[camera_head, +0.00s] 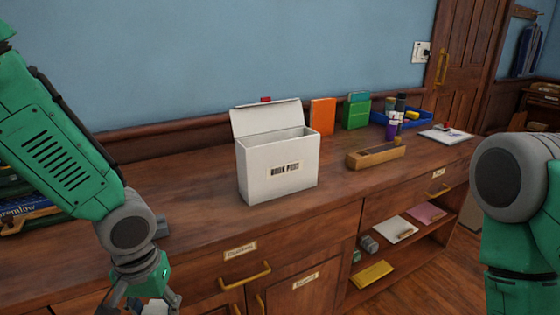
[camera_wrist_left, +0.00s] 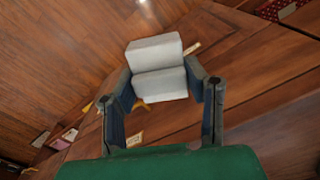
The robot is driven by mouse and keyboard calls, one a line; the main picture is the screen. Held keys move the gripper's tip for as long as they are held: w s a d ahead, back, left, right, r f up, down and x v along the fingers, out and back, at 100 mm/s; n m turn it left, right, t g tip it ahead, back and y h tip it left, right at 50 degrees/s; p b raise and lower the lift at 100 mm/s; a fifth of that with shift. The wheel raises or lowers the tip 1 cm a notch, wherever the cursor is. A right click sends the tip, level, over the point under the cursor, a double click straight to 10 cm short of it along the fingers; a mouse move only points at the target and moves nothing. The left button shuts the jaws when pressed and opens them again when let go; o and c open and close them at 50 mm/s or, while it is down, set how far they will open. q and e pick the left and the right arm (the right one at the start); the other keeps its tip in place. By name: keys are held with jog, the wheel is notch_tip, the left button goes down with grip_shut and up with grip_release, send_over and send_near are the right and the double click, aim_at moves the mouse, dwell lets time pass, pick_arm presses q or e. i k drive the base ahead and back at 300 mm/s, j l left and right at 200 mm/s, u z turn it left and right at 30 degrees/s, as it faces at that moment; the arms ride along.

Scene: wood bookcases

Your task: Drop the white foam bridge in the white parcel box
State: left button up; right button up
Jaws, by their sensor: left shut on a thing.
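The white parcel box (camera_head: 260,185) stands upright on the wooden counter in the middle of the head view. Its lid is raised at the back and its top is open. My left gripper (camera_head: 143,303) is low at the bottom left of the head view, left of and nearer than the box. In the left wrist view, my left gripper (camera_wrist_left: 160,82) is shut on the white foam bridge (camera_wrist_left: 158,55), a pale block with a step across it. My right gripper is out of view; only part of my right arm shows.
Orange and green books (camera_head: 322,116), a blue tray (camera_head: 412,118) of small items and a wooden block (camera_head: 375,156) stand right of the box. Books (camera_head: 25,212) lie at the left behind my arm. The counter (camera_head: 215,225) before the box is clear.

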aim_at(279, 164)
jog(key=i+l+u, duration=0.15)
jog(key=l, duration=0.15)
jog(key=i+l+u, duration=0.2)
jog(key=l, duration=0.15)
jog(key=i+l+u, duration=0.15)
jog(key=l, duration=0.2)
jog(key=l+u, duration=0.15)
jog(key=l, duration=0.25)
jog(key=i, duration=0.05)
